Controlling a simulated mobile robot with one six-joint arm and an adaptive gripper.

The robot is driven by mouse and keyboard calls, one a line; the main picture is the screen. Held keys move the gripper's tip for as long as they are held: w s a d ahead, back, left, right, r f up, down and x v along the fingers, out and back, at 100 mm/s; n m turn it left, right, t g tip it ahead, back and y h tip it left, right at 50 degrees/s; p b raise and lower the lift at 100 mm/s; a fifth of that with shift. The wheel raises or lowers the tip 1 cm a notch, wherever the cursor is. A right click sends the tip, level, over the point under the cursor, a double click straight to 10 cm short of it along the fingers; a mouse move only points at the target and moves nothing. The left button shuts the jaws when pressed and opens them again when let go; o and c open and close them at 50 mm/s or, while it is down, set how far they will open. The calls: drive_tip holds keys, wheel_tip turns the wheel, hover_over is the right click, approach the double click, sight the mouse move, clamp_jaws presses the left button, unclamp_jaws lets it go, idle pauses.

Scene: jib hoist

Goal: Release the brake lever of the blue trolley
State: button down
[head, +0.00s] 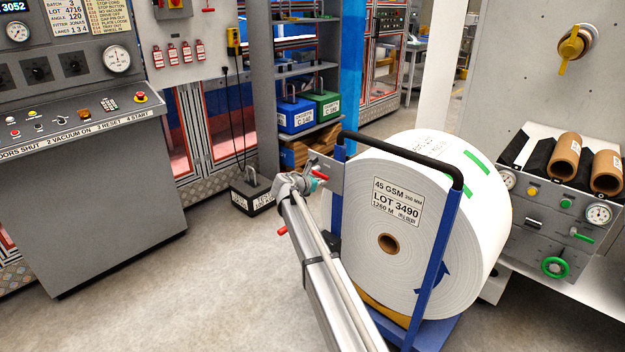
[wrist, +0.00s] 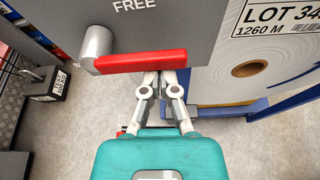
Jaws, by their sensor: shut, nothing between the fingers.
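The blue trolley (head: 450,230) stands at centre right and carries a big white paper roll. A grey plate on its left post (head: 328,172) bears the red brake lever (head: 320,174). In the wrist view the lever (wrist: 140,61) lies about level, running right from its grey hub (wrist: 97,48), below the word FREE on the plate (wrist: 215,30). My gripper (wrist: 167,76) is shut and empty, its fingertips just under the lever near its free end. I cannot tell whether they touch it. In the head view my gripper (head: 314,182) is small beside the plate.
A black labelled weight (head: 250,195) stands on the floor left of the trolley. A grey control console (head: 95,150) is at the left. A machine panel with a green handwheel (head: 557,267) is close on the right. The floor at lower left is clear.

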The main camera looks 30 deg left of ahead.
drive_tip(key=shift+s, duration=0.1)
drive_tip(key=shift+f, duration=0.1)
wheel_tip(320, 180, down, 4)
drive_tip(key=b, duration=0.4)
drive_tip(key=p+v, duration=0.3)
drive_tip(key=v, duration=0.7)
drive_tip(key=shift+a, duration=0.15)
idle(0.5)
